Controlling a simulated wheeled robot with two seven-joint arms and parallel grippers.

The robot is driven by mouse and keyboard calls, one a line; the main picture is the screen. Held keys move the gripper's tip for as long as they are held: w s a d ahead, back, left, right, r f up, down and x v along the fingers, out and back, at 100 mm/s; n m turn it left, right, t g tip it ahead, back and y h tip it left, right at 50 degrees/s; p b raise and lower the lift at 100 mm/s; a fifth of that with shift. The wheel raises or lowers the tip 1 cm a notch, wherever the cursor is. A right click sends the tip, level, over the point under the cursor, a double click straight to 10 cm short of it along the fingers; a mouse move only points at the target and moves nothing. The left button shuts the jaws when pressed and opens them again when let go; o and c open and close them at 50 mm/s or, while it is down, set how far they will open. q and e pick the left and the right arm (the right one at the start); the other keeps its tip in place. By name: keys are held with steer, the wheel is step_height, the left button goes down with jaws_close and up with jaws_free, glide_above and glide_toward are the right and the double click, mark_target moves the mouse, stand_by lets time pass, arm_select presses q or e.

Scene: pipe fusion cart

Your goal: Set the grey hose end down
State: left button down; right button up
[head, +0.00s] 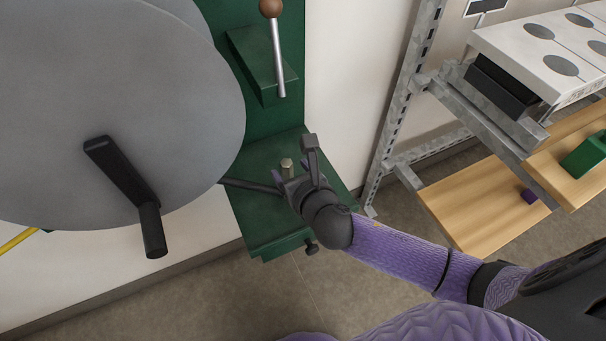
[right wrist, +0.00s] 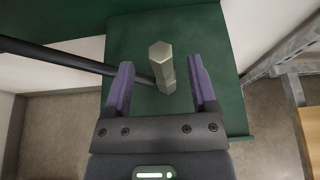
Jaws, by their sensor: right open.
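A grey metal hose end (right wrist: 163,72) with a hexagonal top stands between the fingers of my right gripper (right wrist: 161,66) in the right wrist view. The fingers are open, with a gap visible on both sides of it. In the head view the hose end's brassy-grey top (head: 287,164) shows just past my right gripper (head: 296,179), over the green shelf (head: 262,229). A black hose or rod (right wrist: 75,61) runs in from the left to the hose end; whether they are joined is unclear. The hose end's foot is partly hidden. My left gripper is not in view.
A large grey disc (head: 110,60) with a black handle (head: 125,175) fills the upper left. A lever with a brown knob (head: 271,8) stands on the green back panel. At right, a metal rack (head: 400,100) carries wooden shelves (head: 480,205) and a white holed tray (head: 520,55).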

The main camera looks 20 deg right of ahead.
steer(key=p+v, duration=0.2)
steer(key=v, duration=0.4)
steer(key=s+d+f+m+g+h, duration=0.1)
steer(key=s+d+f+m+g, duration=0.1)
steer(key=s+f+m, duration=0.4)
steer(key=s+d+f+m+g, duration=0.1)
steer(key=d+f+m+g, duration=0.25)
steer(key=f, duration=0.35)
steer(key=s+d+f+m+g+h, duration=0.1)
steer(key=s+d+f+m+g, duration=0.1)
steer(key=s+f+m, duration=0.4)
steer(key=s+f+m+g, duration=0.3)
steer(key=s+f+m, duration=0.2)
steer(key=s+m, duration=0.4)
steer(key=s+f+m+g, duration=0.3)
steer(key=s+f+m, duration=0.3)
steer(key=s, duration=0.9)
steer(key=m, duration=0.3)
steer(key=shift+s+y, duration=0.2)
steer(key=shift+y, duration=0.2)
steer(key=shift+d+g, duration=0.15)
steer(key=shift+g, duration=0.1)
